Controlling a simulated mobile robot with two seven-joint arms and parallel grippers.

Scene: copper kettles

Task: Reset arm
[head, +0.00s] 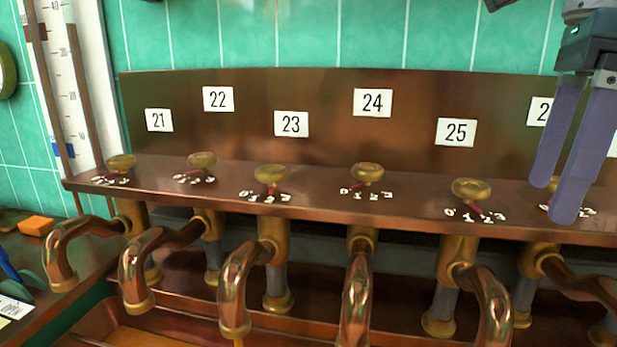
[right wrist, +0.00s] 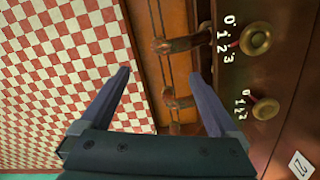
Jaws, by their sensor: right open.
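My right gripper (head: 556,198) hangs in from the upper right of the head view, its two purple-grey fingers pointing down. It is open, and nothing shows between the fingers. It is in front of the brass knob at the right end of the copper ledge (head: 320,200) and partly hides that knob and a number card. In the right wrist view the open fingers (right wrist: 162,76) stand wide apart, with copper spouts (right wrist: 188,44) and brass knobs (right wrist: 256,39) beyond and to the right. Whether a finger touches anything cannot be told. My left gripper is not in view.
Several brass knobs (head: 271,174) with number scales line the ledge, below cards such as 24 (head: 372,102). Bent copper spouts (head: 238,285) jut out below. An orange block (head: 37,226) lies at the left. A red-and-white checked floor (right wrist: 65,60) shows in the wrist view.

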